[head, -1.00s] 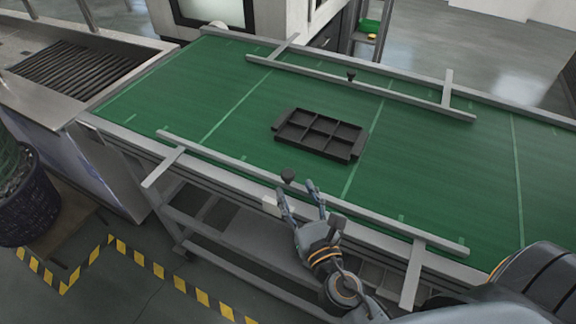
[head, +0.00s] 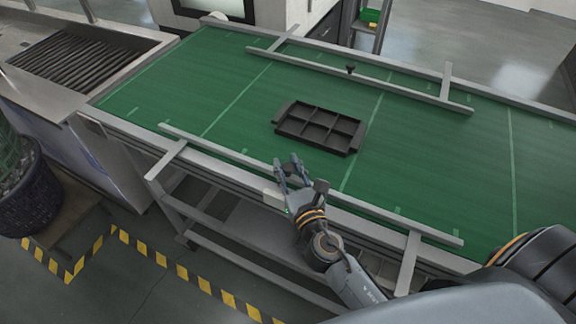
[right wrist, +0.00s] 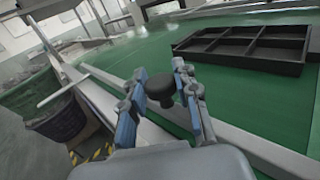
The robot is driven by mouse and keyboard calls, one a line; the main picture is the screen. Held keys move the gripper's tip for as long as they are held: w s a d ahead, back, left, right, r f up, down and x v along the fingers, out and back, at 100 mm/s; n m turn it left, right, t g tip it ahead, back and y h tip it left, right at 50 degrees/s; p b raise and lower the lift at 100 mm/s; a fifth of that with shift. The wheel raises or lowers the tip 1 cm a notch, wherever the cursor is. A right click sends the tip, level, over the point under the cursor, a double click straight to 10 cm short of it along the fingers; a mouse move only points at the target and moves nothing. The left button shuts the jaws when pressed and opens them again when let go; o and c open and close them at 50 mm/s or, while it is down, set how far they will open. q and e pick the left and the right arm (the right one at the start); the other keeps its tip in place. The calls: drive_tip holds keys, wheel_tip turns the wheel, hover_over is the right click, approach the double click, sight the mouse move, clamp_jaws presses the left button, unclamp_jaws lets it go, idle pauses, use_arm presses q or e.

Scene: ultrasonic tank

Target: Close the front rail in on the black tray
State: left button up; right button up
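The black tray (head: 357,137), a divided rectangular tray, lies on the green belt (head: 230,75). It also shows at upper right in the right wrist view (right wrist: 245,61). The grey front rail (head: 390,214) runs along the belt's near side, apart from the tray, with belt between them. Its dark round knob (right wrist: 160,88) stands between the fingertips of my right gripper (head: 289,170). The fingers lie close on both sides of the knob; I cannot tell whether they press on it. In the head view the hand hides the knob. My left gripper is not in view.
A far rail (head: 400,91) with its own black knob (head: 351,68) lies behind the tray. A steel counter with a grille (head: 80,65) stands at left, a potted plant (head: 28,188) at lower left. The belt around the tray is clear.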

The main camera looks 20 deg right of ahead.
drive_tip(key=shift+w+d, duration=0.1)
clamp_jaws()
drive_tip(key=w+d, duration=0.3)
drive_tip(key=d, duration=0.1)
drive_tip(key=w+d+p, duration=0.1)
drive_tip(key=w+d, duration=0.3)
drive_tip(key=shift+w, duration=0.25)
drive_tip(key=shift+w+d+f, duration=0.1)
drive_tip(key=shift+d, duration=0.2)
drive_tip(key=shift+a, duration=0.15)
drive_tip(key=o, duration=0.6)
unclamp_jaws()
drive_tip(key=shift+c, duration=0.2)
drive_tip(key=o, duration=0.4)
drive_tip(key=shift+s+d, duration=0.2)
drive_tip(key=shift+o, duration=0.2)
